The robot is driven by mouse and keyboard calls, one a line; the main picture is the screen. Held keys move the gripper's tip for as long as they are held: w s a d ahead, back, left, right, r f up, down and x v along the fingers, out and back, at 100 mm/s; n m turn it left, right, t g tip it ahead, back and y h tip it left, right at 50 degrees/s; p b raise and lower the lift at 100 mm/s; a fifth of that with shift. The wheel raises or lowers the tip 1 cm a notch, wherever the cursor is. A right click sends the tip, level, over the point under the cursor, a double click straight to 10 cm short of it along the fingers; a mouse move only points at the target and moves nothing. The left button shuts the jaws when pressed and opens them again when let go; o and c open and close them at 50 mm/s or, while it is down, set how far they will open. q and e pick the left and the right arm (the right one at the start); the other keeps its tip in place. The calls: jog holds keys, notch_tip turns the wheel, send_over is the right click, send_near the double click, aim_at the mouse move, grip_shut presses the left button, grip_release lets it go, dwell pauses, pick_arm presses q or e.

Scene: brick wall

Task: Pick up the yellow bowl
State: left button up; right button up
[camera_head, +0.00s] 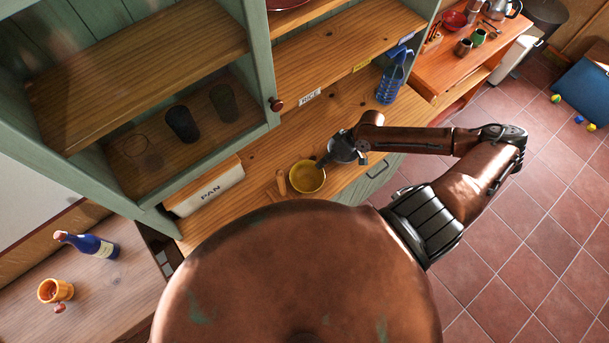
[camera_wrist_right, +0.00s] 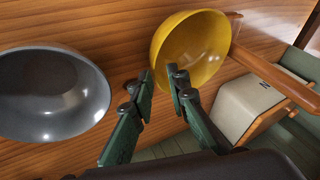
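The yellow bowl (camera_head: 307,177) stands upright on the wooden counter of the green cabinet. It also shows at the top of the right wrist view (camera_wrist_right: 200,45). My right gripper (camera_head: 325,161) reaches down at the bowl's upper right edge. In the wrist view its two green fingers (camera_wrist_right: 160,74) are apart, with the tips at the bowl's near left rim. One fingertip overlaps the bowl and the other is just outside the rim; I cannot tell whether they touch it. My left gripper is not in view.
A grey bowl (camera_wrist_right: 40,100) sits close beside the yellow one, partly under my right arm in the head view. A wooden utensil (camera_head: 281,182) and a white PAN box (camera_head: 212,191) lie to the left.

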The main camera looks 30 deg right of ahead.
aim_at(315, 167)
jog(key=shift+a+f, duration=0.3)
jog(key=shift+f, duration=0.4)
jog(key=p+x, duration=0.1)
jog(key=x, duration=0.3)
jog(key=shift+w+d+f+p, duration=0.1)
jog(key=shift+w+f+p, duration=0.05)
jog(key=shift+w+p, duration=0.15)
jog(key=shift+f, duration=0.3)
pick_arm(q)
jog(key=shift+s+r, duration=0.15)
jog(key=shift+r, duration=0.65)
pick_arm(e)
grip_shut()
